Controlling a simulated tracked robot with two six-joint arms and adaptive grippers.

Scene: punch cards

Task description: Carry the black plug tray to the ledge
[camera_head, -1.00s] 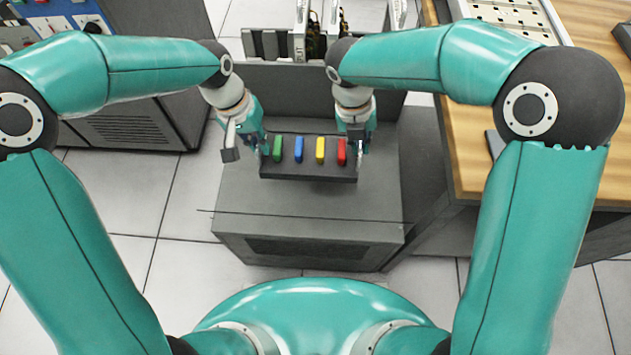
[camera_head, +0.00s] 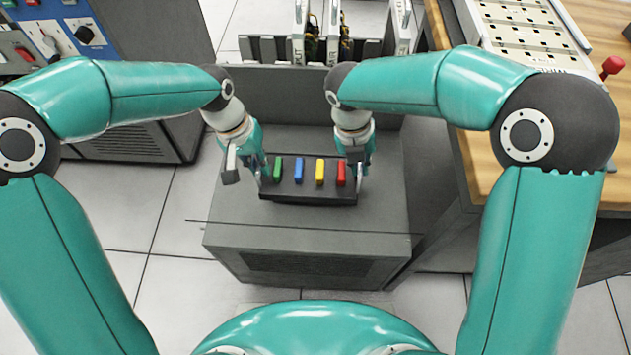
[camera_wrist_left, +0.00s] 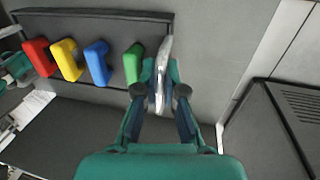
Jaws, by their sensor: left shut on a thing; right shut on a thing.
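The black plug tray (camera_head: 308,197) is level in front of me, over the top of the low grey cabinet. It carries a green plug (camera_head: 277,169), a blue plug (camera_head: 298,171), a yellow plug (camera_head: 320,172) and a red plug (camera_head: 341,173). My left gripper (camera_head: 262,174) is shut on the tray's left end, beside the green plug. In the left wrist view its fingers (camera_wrist_left: 160,88) close around a pale strip at that end. My right gripper (camera_head: 359,172) is shut on the right end, beside the red plug. I cannot tell whether the tray touches the cabinet top.
The low grey cabinet (camera_head: 235,212) has bare top around the tray. Behind stands a rack with upright cards (camera_head: 300,48). A wooden desk (camera_head: 478,165) is on the right, with a white panel (camera_head: 515,35). A control console (camera_head: 60,35) stands at the left.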

